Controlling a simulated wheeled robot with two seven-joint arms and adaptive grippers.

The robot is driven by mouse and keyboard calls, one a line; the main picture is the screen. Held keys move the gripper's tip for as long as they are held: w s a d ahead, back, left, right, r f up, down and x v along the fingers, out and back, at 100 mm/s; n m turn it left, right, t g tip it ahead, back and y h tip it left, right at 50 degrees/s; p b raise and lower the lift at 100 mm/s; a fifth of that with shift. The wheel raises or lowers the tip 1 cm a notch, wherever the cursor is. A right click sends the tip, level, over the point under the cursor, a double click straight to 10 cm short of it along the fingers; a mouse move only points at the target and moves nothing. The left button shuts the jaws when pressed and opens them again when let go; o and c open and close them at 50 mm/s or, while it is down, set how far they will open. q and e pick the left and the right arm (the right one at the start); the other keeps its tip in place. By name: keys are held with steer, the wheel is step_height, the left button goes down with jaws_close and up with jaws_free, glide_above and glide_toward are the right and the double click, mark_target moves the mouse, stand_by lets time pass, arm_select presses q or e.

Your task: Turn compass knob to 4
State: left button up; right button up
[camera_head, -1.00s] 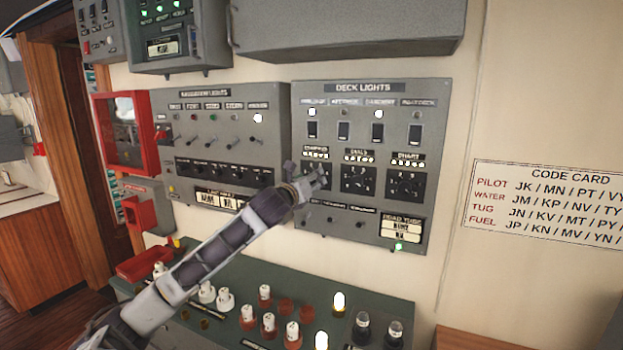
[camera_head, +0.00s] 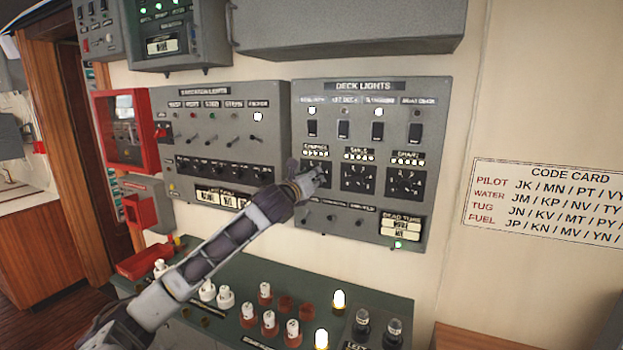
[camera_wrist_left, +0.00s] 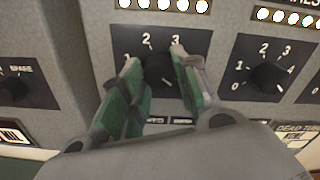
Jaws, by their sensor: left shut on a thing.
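The compass knob (camera_wrist_left: 158,72) is a dark round knob on a black dial plate in the left wrist view, with the numbers 2 and 3 showing above it. In the head view my left gripper (camera_head: 314,180) is at the leftmost dial of the deck lights panel (camera_head: 437,140). Where the knob points cannot be told. My right gripper is not in view.
The dials knob (camera_wrist_left: 268,76) is just right of my gripper, with a chart dial (camera_head: 405,184) beyond it. Several switches (camera_head: 377,131) sit above. A green console (camera_head: 240,270) with knobs and lit lamps lies below. A code card (camera_head: 545,205) hangs at right.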

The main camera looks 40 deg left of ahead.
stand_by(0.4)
arm_select(q)
steer(key=shift+n, duration=0.5)
steer(key=shift+n+p, duration=1.45)
steer(key=shift+n, duration=2.95)
steer(key=o, duration=1)
